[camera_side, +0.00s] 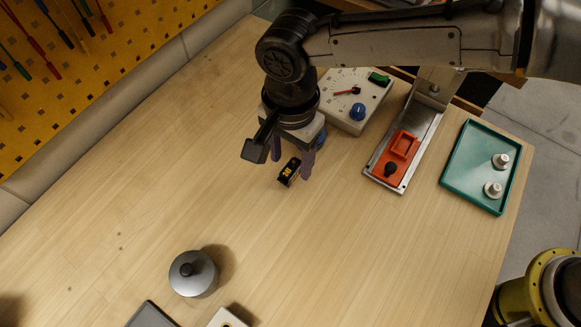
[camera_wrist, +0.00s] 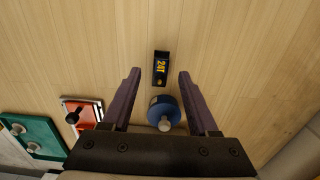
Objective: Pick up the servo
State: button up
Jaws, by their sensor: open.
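The servo (camera_side: 289,172) is a small black block with yellow marking, lying on the wooden bench. It also shows in the wrist view (camera_wrist: 161,68), just beyond the fingertips and roughly midway between them. My gripper (camera_side: 292,166) is open, with two purple fingers pointing down close to the servo. In the wrist view my gripper (camera_wrist: 159,72) has nothing between its fingertips. From the side view I cannot tell whether a finger touches the servo.
A blue round part (camera_wrist: 164,112) sits near my gripper's base in the wrist view. A white panel with knobs (camera_side: 352,97), an orange fixture on a metal plate (camera_side: 398,160) and a green tray (camera_side: 462,178) stand to the right. A grey cylinder (camera_side: 193,275) stands at front. Bench left is clear.

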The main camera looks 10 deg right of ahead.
aim_at(290, 171)
jog(key=shift+f, duration=1.15)
grip_shut()
